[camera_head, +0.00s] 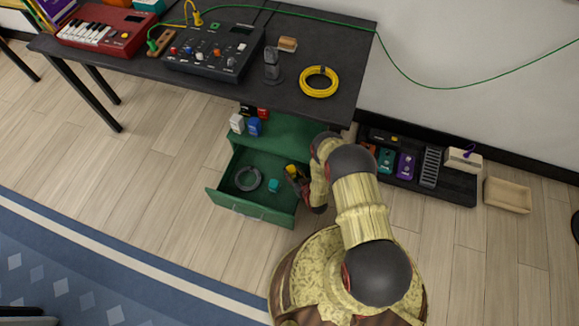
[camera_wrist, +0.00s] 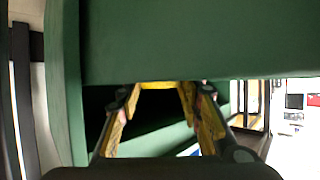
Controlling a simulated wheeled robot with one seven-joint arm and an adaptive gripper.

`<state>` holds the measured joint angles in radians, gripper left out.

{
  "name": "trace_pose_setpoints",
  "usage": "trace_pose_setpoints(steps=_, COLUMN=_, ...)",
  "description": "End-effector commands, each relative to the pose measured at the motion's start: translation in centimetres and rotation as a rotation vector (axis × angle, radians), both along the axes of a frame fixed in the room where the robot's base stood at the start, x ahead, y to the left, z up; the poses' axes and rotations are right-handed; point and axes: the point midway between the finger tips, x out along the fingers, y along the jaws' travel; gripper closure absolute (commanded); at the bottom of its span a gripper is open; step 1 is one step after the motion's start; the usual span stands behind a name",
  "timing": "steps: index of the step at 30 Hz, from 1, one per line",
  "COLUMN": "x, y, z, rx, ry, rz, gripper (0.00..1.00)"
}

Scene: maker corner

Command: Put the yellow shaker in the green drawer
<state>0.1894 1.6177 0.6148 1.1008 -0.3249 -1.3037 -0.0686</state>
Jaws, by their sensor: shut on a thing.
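The green drawer (camera_head: 233,200) stands pulled open under the table, below a green cabinet shelf. My gripper (camera_head: 296,176) is at the right side of the drawer opening, seen from above. It is shut on the yellow shaker (camera_head: 291,169), whose top shows over or inside the drawer's right part; I cannot tell its exact height. In the wrist view, my gripper (camera_wrist: 166,96) has the yellow shaker (camera_wrist: 160,85) between its fingertips, partly cut off by a green panel (camera_wrist: 200,40). The shaker's lower part is hidden.
A grey coil (camera_head: 248,179) and a small teal item (camera_head: 273,185) lie in the drawer. White, blue, red and black items (camera_head: 254,126) stand on the shelf above. The dark table (camera_head: 300,40) overhangs the drawer. A pedal rack (camera_head: 455,185) stands at right. Floor in front is clear.

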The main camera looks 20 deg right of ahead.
Motion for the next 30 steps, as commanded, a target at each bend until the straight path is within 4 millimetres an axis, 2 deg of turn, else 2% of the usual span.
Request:
trace_pose_setpoints(steps=1, x=-0.99, y=0.11, z=-1.33, rx=0.001, ry=0.007, rz=0.000, gripper=0.92)
trace_pose_setpoints(steps=3, x=-1.33, y=0.15, z=-1.64, rx=0.001, ry=0.005, rz=0.000, gripper=0.92)
trace_pose_setpoints(steps=16, x=-1.40, y=0.18, z=-1.89, rx=0.001, ry=0.002, rz=0.000, gripper=0.92)
trace_pose_setpoints(steps=17, x=-1.39, y=0.18, z=-1.85, rx=0.001, ry=0.002, rz=0.000, gripper=0.63)
trace_pose_setpoints(steps=20, x=-1.39, y=0.18, z=-1.84, rx=0.001, ry=0.002, rz=0.000, gripper=0.57)
trace_pose_setpoints(steps=30, x=-1.36, y=0.17, z=-1.67, rx=0.001, ry=0.002, rz=0.000, gripper=0.57)
